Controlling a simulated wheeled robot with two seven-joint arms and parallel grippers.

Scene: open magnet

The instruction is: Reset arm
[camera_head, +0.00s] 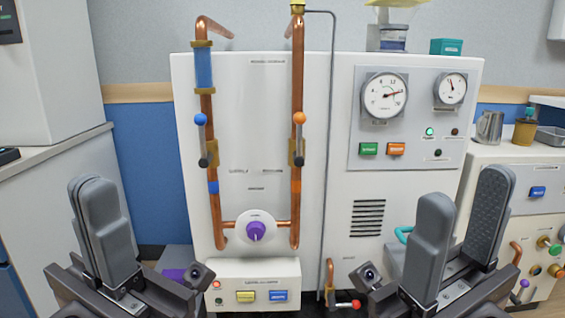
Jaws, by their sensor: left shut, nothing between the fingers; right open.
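My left gripper (97,222) is at the lower left. Its two grey fingers are together with nothing between them. My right gripper (460,232) is at the lower right. Its two grey fingers stand apart and the gap between them is empty. Both grippers point upward in the picture, in front of a white machine panel (250,110). Neither gripper holds anything. The lower parts of the panel's right side are hidden behind the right gripper.
The panel carries copper pipes (297,75), a purple knob (256,231), gauges (384,95), a green button (369,149) and an orange button (396,149). A white cabinet (50,80) stands left. A side unit (525,165) with a metal jug (489,127) stands right. The space between the grippers is open.

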